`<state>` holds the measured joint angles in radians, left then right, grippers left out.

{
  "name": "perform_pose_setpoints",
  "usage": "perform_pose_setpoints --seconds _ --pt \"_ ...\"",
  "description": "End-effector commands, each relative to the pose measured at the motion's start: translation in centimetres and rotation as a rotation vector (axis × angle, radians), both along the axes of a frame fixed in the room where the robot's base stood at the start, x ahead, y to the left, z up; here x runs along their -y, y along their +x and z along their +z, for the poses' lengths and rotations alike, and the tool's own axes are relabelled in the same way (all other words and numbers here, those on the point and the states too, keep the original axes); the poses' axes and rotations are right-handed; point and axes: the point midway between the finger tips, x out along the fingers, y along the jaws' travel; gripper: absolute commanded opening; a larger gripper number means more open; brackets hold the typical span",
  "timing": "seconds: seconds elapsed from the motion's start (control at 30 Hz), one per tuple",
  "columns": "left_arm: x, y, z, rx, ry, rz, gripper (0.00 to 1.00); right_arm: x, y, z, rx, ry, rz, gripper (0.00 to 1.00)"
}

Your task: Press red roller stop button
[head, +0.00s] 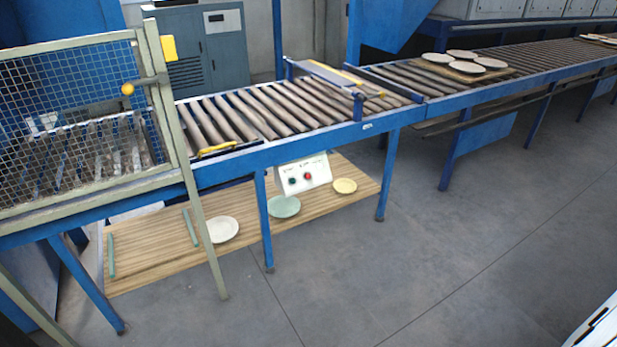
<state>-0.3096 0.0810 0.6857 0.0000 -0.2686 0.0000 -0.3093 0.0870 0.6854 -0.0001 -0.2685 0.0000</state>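The red button (307,177) sits on the right side of a small white control box (303,174) in the head view. A dark or green button (292,181) sits to its left on the same box. The box hangs under the front rail of the blue roller conveyor (330,135), near a blue leg. The labels above the buttons are too small to read. Neither of my grippers shows in the head view.
A wooden board (160,262) with several plates lies low beneath the conveyor. A mesh gate (75,120) stands at left. Plates on a board (462,69) rest on the rollers at back right. The grey floor (400,270) in front is clear.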

Motion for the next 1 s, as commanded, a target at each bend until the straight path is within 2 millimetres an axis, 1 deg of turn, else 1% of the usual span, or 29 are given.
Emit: perform_pose_setpoints --seconds 0.13,0.27,0.57,0.8,1.0 --pt "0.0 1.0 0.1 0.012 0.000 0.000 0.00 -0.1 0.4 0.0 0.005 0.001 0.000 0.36" --pt "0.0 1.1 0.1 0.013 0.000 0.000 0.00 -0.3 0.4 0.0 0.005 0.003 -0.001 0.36" --pt "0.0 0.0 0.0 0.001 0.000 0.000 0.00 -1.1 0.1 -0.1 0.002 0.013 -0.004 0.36" --pt "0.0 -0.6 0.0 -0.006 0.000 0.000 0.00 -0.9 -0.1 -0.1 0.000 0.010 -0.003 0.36" --pt "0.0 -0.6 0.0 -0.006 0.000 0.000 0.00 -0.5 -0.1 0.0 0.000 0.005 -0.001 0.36"
